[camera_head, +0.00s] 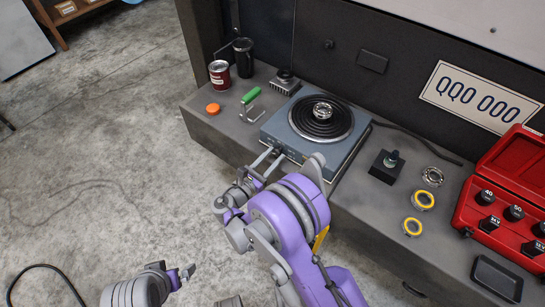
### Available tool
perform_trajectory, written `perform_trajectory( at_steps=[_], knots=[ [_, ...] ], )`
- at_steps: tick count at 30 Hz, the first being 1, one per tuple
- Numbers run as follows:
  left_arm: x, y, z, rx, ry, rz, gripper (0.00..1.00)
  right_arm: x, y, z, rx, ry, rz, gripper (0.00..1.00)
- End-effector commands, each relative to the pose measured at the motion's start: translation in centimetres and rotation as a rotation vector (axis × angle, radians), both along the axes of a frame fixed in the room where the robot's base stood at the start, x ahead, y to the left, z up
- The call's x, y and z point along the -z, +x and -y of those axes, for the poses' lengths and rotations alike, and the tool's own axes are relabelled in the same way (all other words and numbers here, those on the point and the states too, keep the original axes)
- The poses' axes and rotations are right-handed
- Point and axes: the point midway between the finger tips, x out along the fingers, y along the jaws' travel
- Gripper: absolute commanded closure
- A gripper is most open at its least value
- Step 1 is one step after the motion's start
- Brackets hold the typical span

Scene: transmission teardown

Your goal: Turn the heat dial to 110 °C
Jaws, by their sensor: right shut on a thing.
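The blue-grey hot plate (350,146) stands on the bench, with a black coil on top. A metal bearing ring (323,110) sits in the middle of the coil. My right gripper (270,158) is at the plate's front left side, shut on the small heat dial (277,150). The fingers hide most of the dial, and its marks are too small to read. My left gripper (186,273) is low in the picture, over the floor and away from the bench. Its finger opening does not show clearly.
On the bench (225,135), a red can (219,75), a dark cup (243,58), an orange cap (213,108) and a green-handled tool (250,96) stand left of the plate. Bearings, yellow rings (422,200), a red case (510,165) and a black tray (497,278) lie right.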

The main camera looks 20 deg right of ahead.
Motion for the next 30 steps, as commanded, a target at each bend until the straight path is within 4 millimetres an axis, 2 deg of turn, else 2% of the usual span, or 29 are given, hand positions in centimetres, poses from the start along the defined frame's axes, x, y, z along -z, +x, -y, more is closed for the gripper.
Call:
perform_trajectory(
  at_steps=[30],
  knots=[
    [2.4,0.2,0.0,0.0,0.0,-0.008,0.0,0.0,0.1,-0.1,0.002,0.563,0.719,1.0]
  ],
)
